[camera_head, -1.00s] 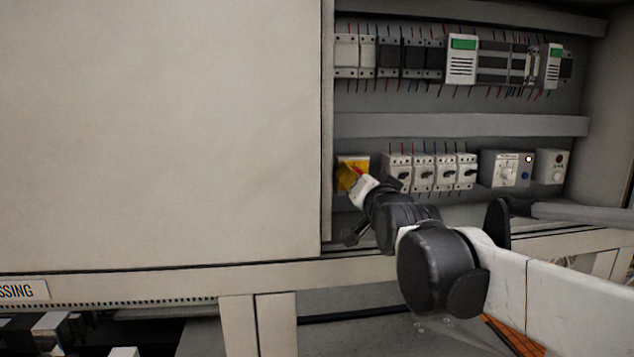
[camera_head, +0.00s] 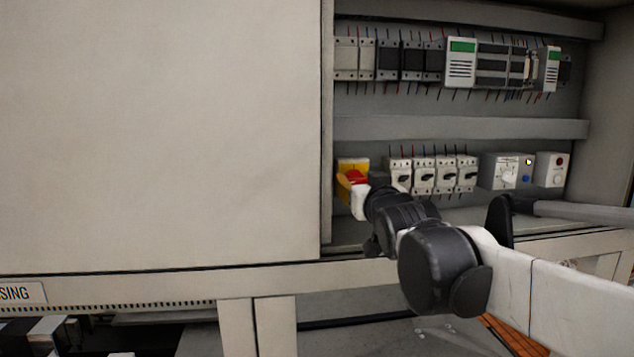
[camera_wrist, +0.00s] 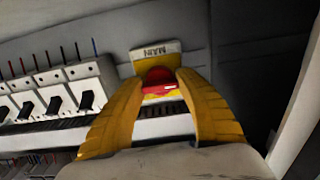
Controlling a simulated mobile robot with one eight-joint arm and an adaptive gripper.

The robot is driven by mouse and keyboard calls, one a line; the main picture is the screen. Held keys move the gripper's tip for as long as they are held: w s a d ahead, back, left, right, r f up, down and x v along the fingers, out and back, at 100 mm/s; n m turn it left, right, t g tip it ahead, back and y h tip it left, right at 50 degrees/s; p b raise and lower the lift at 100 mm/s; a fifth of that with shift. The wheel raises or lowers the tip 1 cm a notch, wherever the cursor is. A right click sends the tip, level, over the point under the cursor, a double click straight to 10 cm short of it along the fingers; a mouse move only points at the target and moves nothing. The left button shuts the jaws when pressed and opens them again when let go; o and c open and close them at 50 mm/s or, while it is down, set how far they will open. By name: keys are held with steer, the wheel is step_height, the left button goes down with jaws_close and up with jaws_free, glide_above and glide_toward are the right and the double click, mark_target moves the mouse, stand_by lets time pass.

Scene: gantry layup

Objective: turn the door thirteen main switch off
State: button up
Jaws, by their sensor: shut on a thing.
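The main switch is a yellow box (camera_head: 347,163) with a red knob (camera_head: 355,176), at the left end of the lower row in the open cabinet. In the wrist view its plate (camera_wrist: 156,52) reads MAIN, and the red knob (camera_wrist: 158,75) shows below it. My gripper (camera_wrist: 161,82) has its two yellow fingers on either side of the red knob, shut on it. In the head view my gripper (camera_head: 347,183) partly covers the lower part of the switch. The knob's exact angle is hard to tell.
Several white breakers (camera_head: 424,175) with black handles stand just right of the switch. Farther right are a grey control box (camera_head: 499,172) and a smaller box (camera_head: 550,170). The large closed panel (camera_head: 160,130) and its edge lie close on the left.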

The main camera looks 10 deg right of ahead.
steer(key=shift+r, duration=0.1)
steer(key=o, duration=1.2)
steer(key=shift+w, duration=0.1)
steer(key=s, duration=1.2)
